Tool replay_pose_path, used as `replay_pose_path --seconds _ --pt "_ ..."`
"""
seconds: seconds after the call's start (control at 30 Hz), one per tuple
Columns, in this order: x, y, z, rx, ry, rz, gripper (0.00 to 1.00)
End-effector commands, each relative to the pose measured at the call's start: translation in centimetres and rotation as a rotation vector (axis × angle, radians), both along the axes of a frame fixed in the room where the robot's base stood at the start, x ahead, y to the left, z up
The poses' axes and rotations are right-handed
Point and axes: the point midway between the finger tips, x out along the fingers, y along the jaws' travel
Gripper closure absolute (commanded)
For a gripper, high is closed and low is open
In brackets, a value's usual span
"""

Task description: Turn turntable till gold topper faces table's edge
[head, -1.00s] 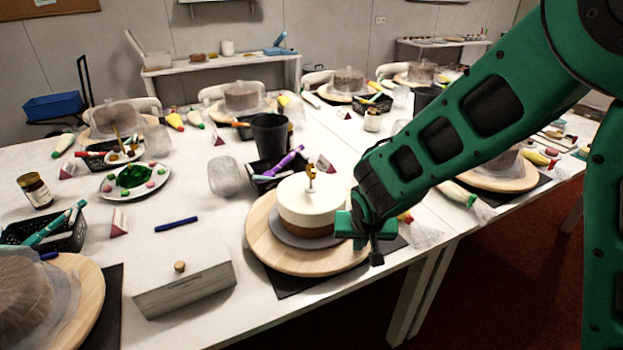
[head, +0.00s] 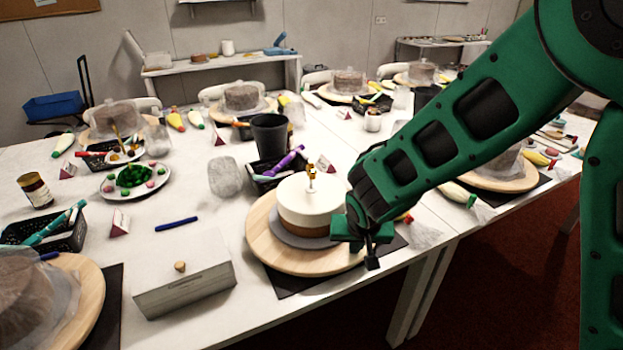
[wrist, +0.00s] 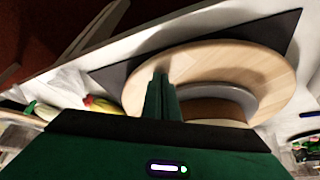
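The wooden turntable (head: 268,250) sits on a dark mat near the table's front edge and also shows in the wrist view (wrist: 215,58). On it, a grey board (head: 285,236) carries a cake (head: 305,207) with white top and brown lower side. A small gold topper (head: 311,171) stands on the cake; its facing is too small to tell. My gripper (head: 372,262) is at the turntable's right side, pointing down. In the wrist view its green fingers (wrist: 162,95) are together, over the turntable's rim beside the board. I cannot tell whether they touch the rim.
A black cup (head: 270,135) and a black basket (head: 268,178) with pens stand behind. A blue pen (head: 176,224) lies left. Other cakes on turntables stand around the table.

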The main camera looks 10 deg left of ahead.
Motion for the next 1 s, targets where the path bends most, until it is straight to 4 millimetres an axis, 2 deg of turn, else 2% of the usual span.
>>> replay_pose_path --seconds 0.2,0.4,0.8,1.0 --pt "-1.9 2.4 0.0 0.0 0.001 0.004 1.0" --pt "-3.1 3.9 0.0 0.0 0.001 0.002 1.0" --pt "-3.4 4.2 0.0 -0.001 0.001 0.001 1.0" --pt "-4.0 6.3 0.0 0.0 0.0 0.004 1.0"
